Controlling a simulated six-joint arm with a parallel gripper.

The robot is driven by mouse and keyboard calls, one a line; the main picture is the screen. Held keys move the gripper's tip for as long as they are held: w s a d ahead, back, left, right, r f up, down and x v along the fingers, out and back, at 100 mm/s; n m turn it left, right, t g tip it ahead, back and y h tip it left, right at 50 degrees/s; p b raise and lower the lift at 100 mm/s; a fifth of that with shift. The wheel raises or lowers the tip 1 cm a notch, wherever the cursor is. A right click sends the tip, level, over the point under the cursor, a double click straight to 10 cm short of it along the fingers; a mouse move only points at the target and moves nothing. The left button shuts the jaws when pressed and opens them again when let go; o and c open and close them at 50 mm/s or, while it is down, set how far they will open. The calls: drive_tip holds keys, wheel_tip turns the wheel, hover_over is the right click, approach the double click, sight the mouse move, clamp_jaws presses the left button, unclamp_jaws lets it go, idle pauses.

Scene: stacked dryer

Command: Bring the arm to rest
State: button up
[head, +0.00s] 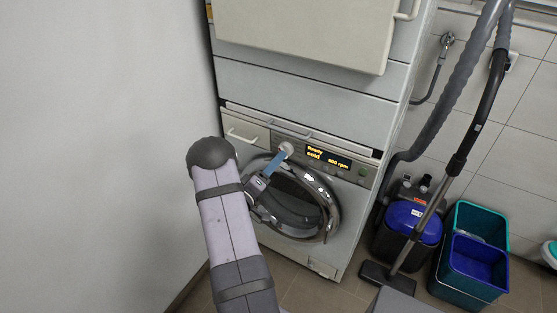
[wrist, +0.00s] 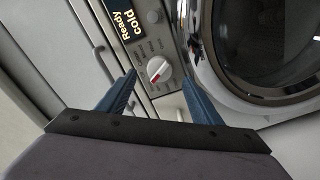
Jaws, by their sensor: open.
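My arm (head: 225,215) reaches up from the bottom of the head view to the front of the lower machine (head: 345,225). My gripper (head: 277,157) is at its control panel, close to the round dial (head: 286,149). In the wrist view my gripper (wrist: 160,88) has two blue fingers spread apart with nothing held. The dial (wrist: 158,69), white with a red mark, lies beyond and between the fingertips; whether they touch it I cannot tell. The display (head: 329,158) reads "Ready", "cold" and "800 rpm".
The round glass door (head: 298,200) is just below my gripper and looks shut. A small drawer (head: 246,132) is left of the dial. A large white panel (head: 300,30) is above. A wall (head: 95,150) stands left. A vacuum cleaner (head: 408,222) and a teal bucket (head: 470,285) stand right.

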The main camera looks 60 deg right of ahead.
drive_tip(key=shift+a, duration=0.9)
